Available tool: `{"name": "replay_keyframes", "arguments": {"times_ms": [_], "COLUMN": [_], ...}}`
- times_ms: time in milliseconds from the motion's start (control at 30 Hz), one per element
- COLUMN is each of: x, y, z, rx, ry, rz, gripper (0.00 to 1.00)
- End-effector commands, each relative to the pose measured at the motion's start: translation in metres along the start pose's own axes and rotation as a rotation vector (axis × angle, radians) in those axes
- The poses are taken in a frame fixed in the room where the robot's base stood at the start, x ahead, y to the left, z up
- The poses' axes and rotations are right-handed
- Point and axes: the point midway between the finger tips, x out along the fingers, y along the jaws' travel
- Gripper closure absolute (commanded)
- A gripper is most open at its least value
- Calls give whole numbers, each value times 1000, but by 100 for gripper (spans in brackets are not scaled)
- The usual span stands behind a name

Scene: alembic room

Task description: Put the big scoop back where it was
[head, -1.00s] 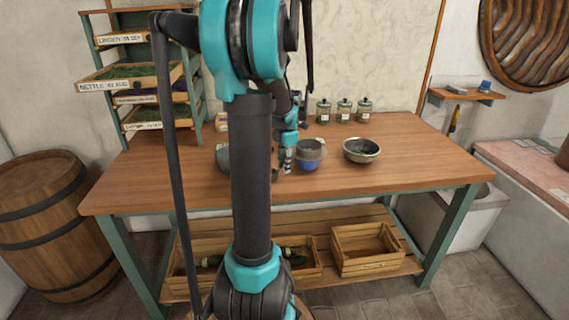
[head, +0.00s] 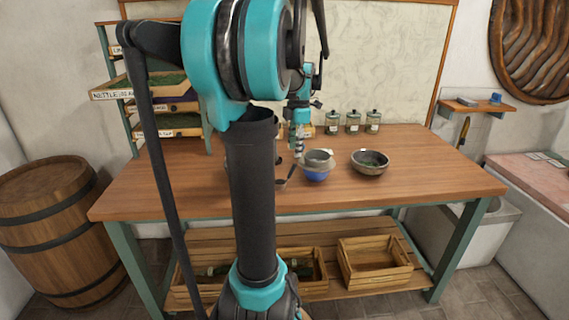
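The fingers are too small and partly covered to tell open from shut. A metal bowl (head: 369,163) with green bits stands to the right. My arm hides the table's left middle.
Several lidded jars, such as this one (head: 353,122), stand at the table's back. A rack of labelled herb trays (head: 140,92) stands at back left. The table's right end (head: 450,180) is clear. A barrel (head: 55,230) stands left; crates (head: 375,262) sit on the lower shelf.

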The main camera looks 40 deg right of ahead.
Motion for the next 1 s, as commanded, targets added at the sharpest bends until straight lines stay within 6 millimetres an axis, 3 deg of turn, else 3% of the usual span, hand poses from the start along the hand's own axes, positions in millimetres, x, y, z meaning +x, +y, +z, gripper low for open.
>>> {"name": "replay_keyframes", "arguments": {"times_ms": [133, 233, 367, 467, 667, 800, 1000], "x": [-2, 5, 26, 48, 91, 120, 153], "y": [0, 0, -3, -13, -53, -94, -157], "z": [-2, -18, -68, -120, -212, -266, -316], "rx": [4, 40, 169, 315, 625, 841, 1118], "ry": [0, -2, -7, -4, 33, 82, 168], "rz": [1, 6, 28, 55, 109, 136, 147], "gripper": [66, 66, 66, 66, 66, 66, 66]}}
